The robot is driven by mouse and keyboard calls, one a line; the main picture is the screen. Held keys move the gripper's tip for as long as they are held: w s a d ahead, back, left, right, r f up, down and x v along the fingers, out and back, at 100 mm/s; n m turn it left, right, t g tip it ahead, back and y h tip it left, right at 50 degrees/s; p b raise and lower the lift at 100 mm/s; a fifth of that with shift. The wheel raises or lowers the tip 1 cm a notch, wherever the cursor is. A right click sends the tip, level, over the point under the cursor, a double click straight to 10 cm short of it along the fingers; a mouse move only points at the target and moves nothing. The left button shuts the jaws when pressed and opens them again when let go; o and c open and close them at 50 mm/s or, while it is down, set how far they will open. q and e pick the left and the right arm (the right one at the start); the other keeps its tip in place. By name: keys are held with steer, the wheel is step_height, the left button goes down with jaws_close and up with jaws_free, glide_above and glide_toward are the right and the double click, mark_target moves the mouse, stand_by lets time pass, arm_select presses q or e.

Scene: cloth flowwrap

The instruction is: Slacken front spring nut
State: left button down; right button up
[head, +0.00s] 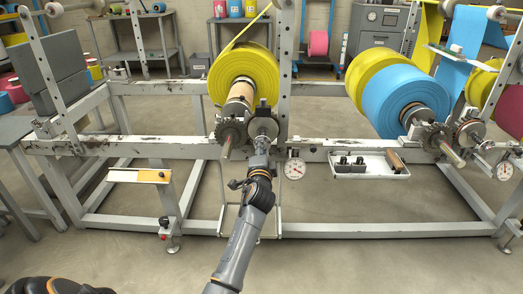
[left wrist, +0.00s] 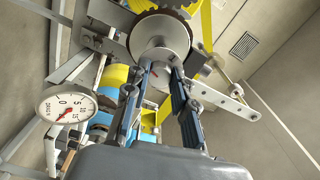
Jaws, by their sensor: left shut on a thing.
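My left gripper (head: 261,147) reaches up from the bottom of the head view to the front of the stand, just below the round grey disc (head: 263,127) beside the toothed wheel (head: 230,131). In the left wrist view its two fingers (left wrist: 161,68) point at the grey disc and hub (left wrist: 160,42). The fingers are shut on a part at the hub, which I take for the front spring nut; the fingers and disc mostly hide it. The yellow roll (head: 240,75) sits on its shaft behind. My right gripper is not in view.
A dial gauge (head: 294,168) hangs right of my gripper and shows in the left wrist view (left wrist: 68,108). A white tray (head: 372,168) with small dark parts is farther right. A blue roll (head: 395,100) stands at the right. The grey frame rail (head: 120,147) runs across.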

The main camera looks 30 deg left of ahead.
arm_select(q)
steer(key=shift+f, duration=0.1)
steer(key=c, duration=1.1)
jaws_free()
steer(key=v, duration=1.2)
